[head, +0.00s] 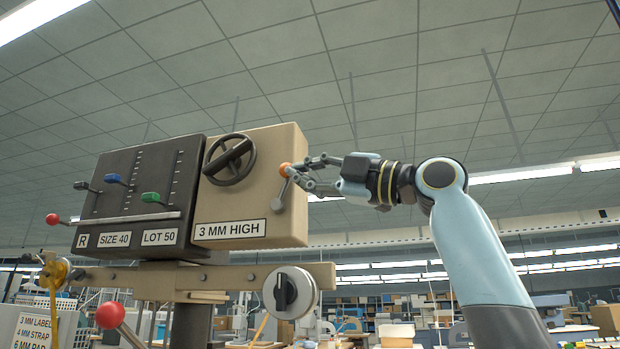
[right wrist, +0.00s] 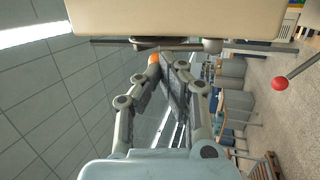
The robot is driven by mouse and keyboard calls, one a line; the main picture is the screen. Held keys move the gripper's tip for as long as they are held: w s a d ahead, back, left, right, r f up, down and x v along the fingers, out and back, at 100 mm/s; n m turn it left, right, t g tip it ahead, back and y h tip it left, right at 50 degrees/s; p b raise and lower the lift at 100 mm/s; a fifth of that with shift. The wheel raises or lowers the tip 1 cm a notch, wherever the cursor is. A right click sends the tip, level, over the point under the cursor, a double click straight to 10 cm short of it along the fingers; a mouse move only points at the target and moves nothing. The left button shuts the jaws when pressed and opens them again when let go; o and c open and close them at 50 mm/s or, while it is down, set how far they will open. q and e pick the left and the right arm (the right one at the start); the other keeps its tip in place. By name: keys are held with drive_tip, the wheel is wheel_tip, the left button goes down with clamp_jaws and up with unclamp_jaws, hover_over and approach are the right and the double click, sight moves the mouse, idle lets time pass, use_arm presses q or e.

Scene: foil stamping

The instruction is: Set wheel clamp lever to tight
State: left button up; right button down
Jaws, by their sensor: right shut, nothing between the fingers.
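The wheel clamp lever (head: 280,188) is a short grey metal arm with an orange knob on the right part of the beige box (head: 290,140). It points up and slightly right from its pivot, beside the black handwheel (head: 229,159). My right gripper (head: 300,171) comes in from the right, with its fingertips close to the orange knob. In the right wrist view the fingers (right wrist: 163,64) converge beside the orange knob (right wrist: 154,59), with nothing held between them. I cannot tell whether they touch it. My left gripper is not in view.
Left of the beige box is a dark panel (head: 100,175) with sliders. Below, a beam (head: 235,277) carries a round black-and-silver dial (head: 290,292). Red ball-ended levers (head: 109,315) stick out at the lower left.

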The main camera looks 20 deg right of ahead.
drive_tip(key=shift+w+a+r+g+h+p, duration=0.15)
drive_tip(key=shift+w+a+r+g+h, duration=0.15)
drive_tip(key=shift+a+r, duration=0.3)
drive_tip(key=shift+w+a+r+g+h+p, duration=0.2)
drive_tip(key=shift+w+a+r+g, duration=0.25)
drive_tip(key=shift+a, duration=0.15)
drive_tip(key=shift+b+x, duration=0.6)
drive_tip(key=shift+x, duration=0.45)
drive_tip(key=shift+a+r, duration=0.1)
drive_tip(key=shift+a, duration=0.15)
drive_tip(key=shift+r, duration=0.15)
